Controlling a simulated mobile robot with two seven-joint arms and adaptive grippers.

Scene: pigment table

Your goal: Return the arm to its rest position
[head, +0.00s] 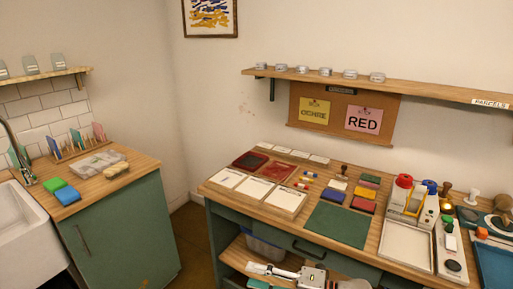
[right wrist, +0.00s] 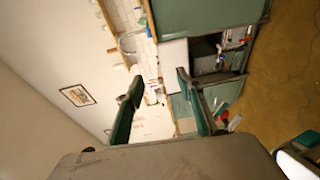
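My right gripper (head: 255,275) shows at the bottom middle of the head view, in front of the worktable (head: 215,192) and below its top. Its fingers point to the left. In the right wrist view the two green-padded fingers of this gripper (right wrist: 159,83) stand well apart with nothing between them, so it is open and empty. My left gripper is in neither view.
The worktable carries a green mat (head: 338,224), white tiles (head: 285,201), ink pads and bottles. A blue-grey bin (head: 265,248) stands on its lower shelf. A green cabinet (head: 120,235) with a sink (head: 25,228) is at left. Floor shows between them.

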